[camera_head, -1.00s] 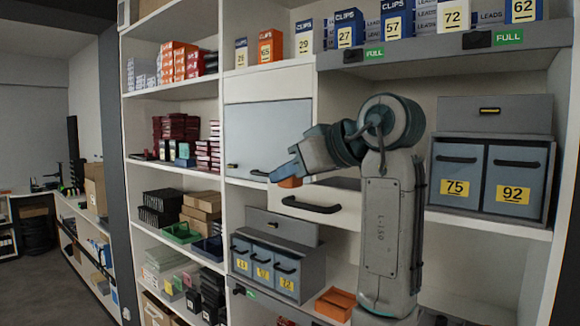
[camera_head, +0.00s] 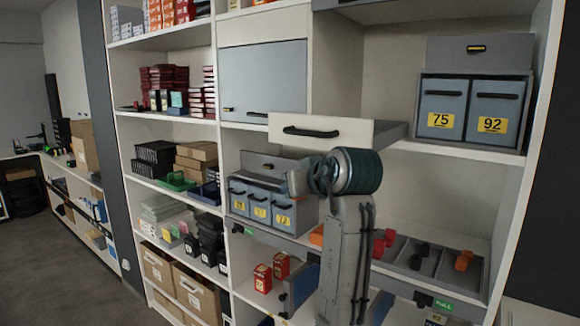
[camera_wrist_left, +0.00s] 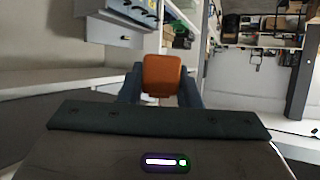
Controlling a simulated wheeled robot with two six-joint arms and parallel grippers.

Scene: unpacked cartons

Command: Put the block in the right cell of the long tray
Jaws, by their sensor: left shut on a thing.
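The orange block (camera_wrist_left: 161,76) is held between the two fingers of my left gripper (camera_wrist_left: 161,88) in the left wrist view. In the head view my left arm stands in the middle, bent to the left at its top; the fingers and block cannot be made out there. A long grey tray (camera_head: 440,286) with dividers lies on the lower right shelf, partly behind my arm. Red pieces (camera_head: 385,240) show at its left, a dark piece (camera_head: 418,258) in the middle, and an orange piece (camera_head: 463,260) toward its right end. My right gripper is not in view.
A white drawer (camera_head: 320,131) stands pulled out above my arm. A grey unit with small drawers (camera_head: 260,206) is left of the arm. An orange bin (camera_head: 316,235) is partly hidden behind it. The right upright (camera_head: 520,170) bounds the tray's shelf.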

